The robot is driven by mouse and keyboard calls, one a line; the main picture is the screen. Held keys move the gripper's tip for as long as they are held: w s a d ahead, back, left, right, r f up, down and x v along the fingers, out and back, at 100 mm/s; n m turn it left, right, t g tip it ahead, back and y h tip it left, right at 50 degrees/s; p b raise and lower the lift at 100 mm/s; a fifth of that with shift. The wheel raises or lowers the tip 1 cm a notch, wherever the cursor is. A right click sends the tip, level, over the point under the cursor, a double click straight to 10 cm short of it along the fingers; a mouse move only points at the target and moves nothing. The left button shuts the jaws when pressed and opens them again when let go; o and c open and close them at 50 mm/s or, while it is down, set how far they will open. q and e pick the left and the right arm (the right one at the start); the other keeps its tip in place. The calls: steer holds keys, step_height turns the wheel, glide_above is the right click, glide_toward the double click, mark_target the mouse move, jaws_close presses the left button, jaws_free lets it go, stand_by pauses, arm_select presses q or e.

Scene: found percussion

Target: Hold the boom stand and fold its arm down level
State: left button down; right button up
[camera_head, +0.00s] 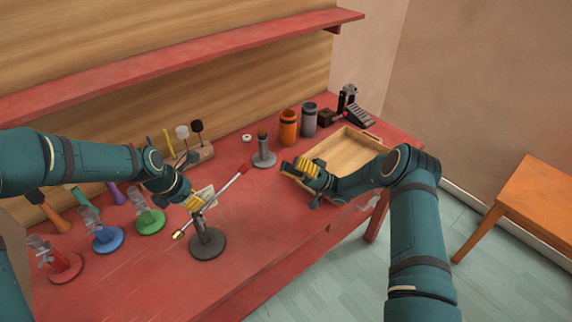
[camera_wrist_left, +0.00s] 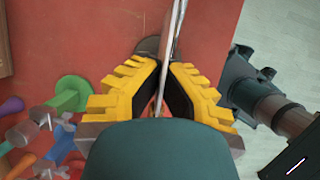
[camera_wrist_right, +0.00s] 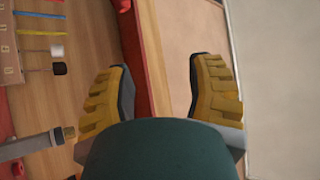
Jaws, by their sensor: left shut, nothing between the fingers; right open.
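The boom stand has a dark round base (camera_head: 208,243) and a short upright post on the red table. Its thin boom arm (camera_head: 226,187) slants, with a red tip at the upper right and a pale yellow end at the lower left. My left gripper (camera_head: 201,201) is at the top of the post, by the arm's joint, and hides part of it. In the left wrist view, its fingers (camera_wrist_left: 164,75) are close together and the arm (camera_wrist_left: 175,35) runs past the fingertips; I see no firm grip. My right gripper (camera_head: 296,168) is open and empty, by the tray's left side.
A wooden tray (camera_head: 372,146) is at right. Orange (camera_head: 288,128) and grey cups (camera_head: 309,120) and a black pedal (camera_head: 349,107) stand behind. Green (camera_head: 150,222), blue (camera_head: 108,240) and red stands (camera_head: 66,268) are left. The red table's (camera_head: 150,290) front is clear.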

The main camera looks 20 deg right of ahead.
steer(key=shift+s+d+f, duration=0.1)
steer(key=shift+d, duration=0.2)
